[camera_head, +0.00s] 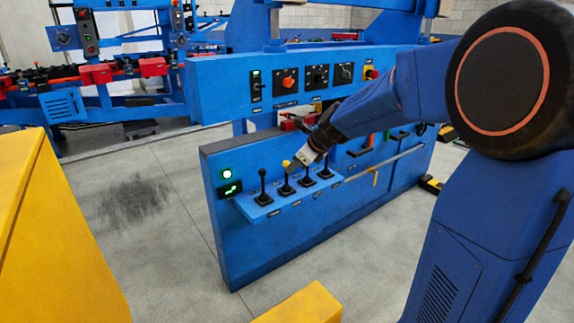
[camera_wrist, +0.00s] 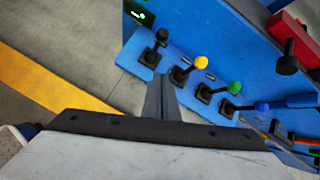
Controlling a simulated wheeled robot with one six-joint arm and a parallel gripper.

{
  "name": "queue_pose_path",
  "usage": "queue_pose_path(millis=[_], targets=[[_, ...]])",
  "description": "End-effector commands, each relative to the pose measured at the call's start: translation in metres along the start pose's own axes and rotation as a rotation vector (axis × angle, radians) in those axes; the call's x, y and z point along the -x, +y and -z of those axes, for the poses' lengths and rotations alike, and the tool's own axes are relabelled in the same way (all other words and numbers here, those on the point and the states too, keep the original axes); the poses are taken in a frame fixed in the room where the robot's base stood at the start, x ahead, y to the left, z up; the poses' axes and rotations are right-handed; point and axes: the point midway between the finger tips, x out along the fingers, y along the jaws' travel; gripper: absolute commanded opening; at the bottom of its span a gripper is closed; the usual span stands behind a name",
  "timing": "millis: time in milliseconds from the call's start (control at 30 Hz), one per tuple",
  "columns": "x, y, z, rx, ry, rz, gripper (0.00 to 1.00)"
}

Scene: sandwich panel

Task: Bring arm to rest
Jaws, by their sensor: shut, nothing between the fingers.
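My gripper (camera_head: 299,163) is at the end of my blue arm, in front of the blue control panel (camera_head: 240,245) and over its lever shelf. In the wrist view my gripper (camera_wrist: 163,84) shows its fingers closed together, with nothing between them. A black-knobbed lever (camera_wrist: 161,36) stands left of the fingertips in that view, and a yellow-knobbed lever (camera_wrist: 200,63) stands to their right. A green-knobbed lever (camera_wrist: 234,88) and a blue-knobbed lever (camera_wrist: 262,107) are farther right. In the head view the gripper partly hides the levers; I cannot tell if it touches one.
An upper blue beam (camera_head: 225,92) carries switches and knobs above the panel. A red part (camera_wrist: 290,30) sticks out at the upper right of the wrist view. A yellow block (camera_head: 50,235) stands at left in the head view. Grey floor (camera_head: 145,215) lies open between.

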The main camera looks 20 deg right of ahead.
Motion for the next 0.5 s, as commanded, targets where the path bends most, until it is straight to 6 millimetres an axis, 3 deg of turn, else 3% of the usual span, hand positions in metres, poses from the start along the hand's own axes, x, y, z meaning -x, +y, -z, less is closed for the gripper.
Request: queue_pose_path(millis=[267,500], targets=[[0.012,0.013,0.003,0.095,0.007,-0.006,0.00],[0.063,0.069,0.024,0.548,0.046,-0.043,0.00]])
